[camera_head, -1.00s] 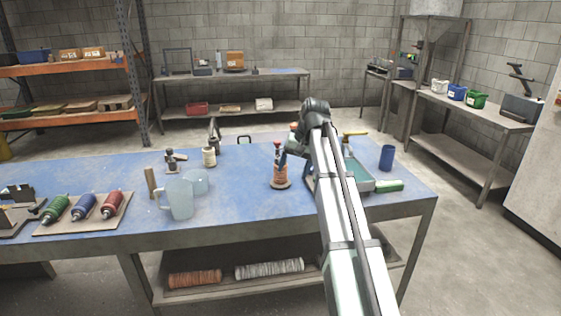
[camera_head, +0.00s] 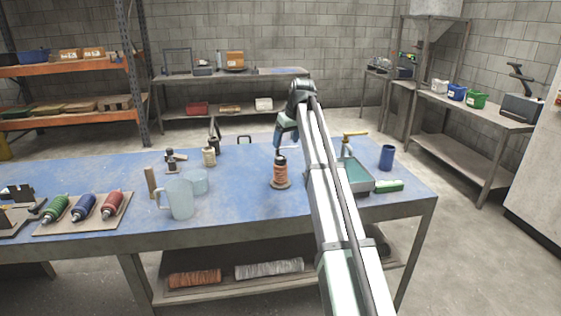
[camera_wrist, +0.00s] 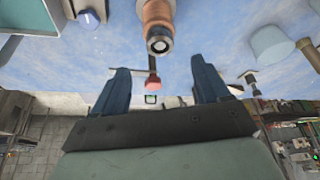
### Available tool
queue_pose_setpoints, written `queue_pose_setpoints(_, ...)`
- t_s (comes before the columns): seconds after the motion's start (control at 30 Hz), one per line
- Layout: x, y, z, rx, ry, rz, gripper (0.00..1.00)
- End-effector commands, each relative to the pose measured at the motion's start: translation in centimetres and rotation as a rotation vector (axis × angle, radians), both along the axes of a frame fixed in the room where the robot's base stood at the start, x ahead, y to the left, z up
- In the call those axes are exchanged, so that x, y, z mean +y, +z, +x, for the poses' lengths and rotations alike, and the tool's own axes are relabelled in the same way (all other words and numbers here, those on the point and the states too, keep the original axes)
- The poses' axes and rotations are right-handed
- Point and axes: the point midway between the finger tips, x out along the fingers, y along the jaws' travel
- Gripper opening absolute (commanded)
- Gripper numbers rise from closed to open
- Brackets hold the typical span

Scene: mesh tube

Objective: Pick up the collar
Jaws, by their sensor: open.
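A copper-coloured wound spool (camera_head: 280,172) stands upright on a small round base on the blue workbench, with a dark cap-like piece (camera_head: 280,159) at its top. I cannot tell for sure which part is the collar; this dark top piece may be it. My gripper (camera_head: 279,147) is just above the spool, with its blue fingers pointing down. In the wrist view, my gripper (camera_wrist: 160,66) has its fingers wide apart. The spool (camera_wrist: 156,14) shows beyond the fingertips, with a pale round end on its dark tip. A small red item shows between the fingers, seemingly farther off.
A teal-lined tray (camera_head: 353,178) and a blue cup (camera_head: 386,158) are to the right. The bench between jug and copper spool is clear.

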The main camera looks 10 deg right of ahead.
Motion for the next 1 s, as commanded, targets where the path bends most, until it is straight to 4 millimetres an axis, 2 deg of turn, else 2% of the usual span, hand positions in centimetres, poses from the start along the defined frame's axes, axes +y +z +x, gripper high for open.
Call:
queue_pose_setpoints(0.13, 0.4, -2.3, 0.9, 0.002, -0.001, 0.000, 0.75)
queue_pose_setpoints(0.47, 0.6, -4.2, 1.6, 0.001, -0.002, 0.000, 0.75)
queue_pose_setpoints(0.73, 1.2, -7.3, 2.9, 0.002, -0.002, 0.000, 0.75)
queue_pose_setpoints(1.0, 1.3, -8.0, 3.2, -0.001, -0.002, -0.001, 0.75)
